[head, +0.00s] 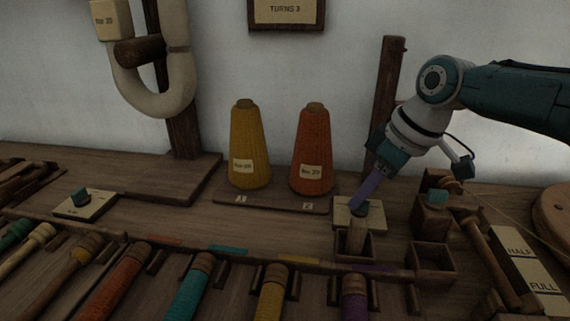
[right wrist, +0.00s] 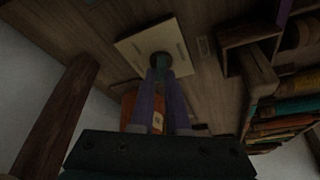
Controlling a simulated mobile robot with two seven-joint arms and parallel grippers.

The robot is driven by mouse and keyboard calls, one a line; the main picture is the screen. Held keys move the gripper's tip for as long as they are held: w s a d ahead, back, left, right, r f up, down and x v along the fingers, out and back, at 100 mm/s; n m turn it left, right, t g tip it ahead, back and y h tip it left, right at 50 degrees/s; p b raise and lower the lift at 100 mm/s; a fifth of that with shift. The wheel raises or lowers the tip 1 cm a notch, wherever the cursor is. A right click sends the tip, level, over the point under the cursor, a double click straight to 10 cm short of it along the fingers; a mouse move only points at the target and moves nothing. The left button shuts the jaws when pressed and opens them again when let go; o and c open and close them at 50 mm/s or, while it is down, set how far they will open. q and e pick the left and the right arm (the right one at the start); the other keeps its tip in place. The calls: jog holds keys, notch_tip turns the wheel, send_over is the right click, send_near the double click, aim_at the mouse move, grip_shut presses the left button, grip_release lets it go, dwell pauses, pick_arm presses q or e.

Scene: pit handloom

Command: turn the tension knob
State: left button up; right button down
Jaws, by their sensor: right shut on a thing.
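A small teal tension knob (head: 362,208) stands on a square cream plate (head: 343,218) toward the right of the bench. It also shows in the right wrist view (right wrist: 161,62), on its dark round base on the cream plate (right wrist: 131,52). My right gripper (head: 358,203) comes down at a slant from the upper right, and its purple fingers are shut on the knob. In the right wrist view the fingers (right wrist: 161,76) meet the knob from both sides. The fingers partly hide the knob. My left gripper is not in view.
A sign (head: 284,11) on the wall reads TURNS 3. Yellow (head: 250,150) and orange (head: 312,150) yarn cones stand behind. A small wooden box (head: 354,243) holding an upright piece is close in front.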

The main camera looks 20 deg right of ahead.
dwell(0.3)
jog(key=c, duration=0.9)
grip_release()
jog(key=shift+s+r+p, duration=0.1)
jog(key=shift+r+p, duration=0.25)
jog(key=shift+r, duration=0.05)
jog(key=p+v, duration=0.4)
jog(key=v, duration=0.5)
jog(key=shift+p, duration=0.35)
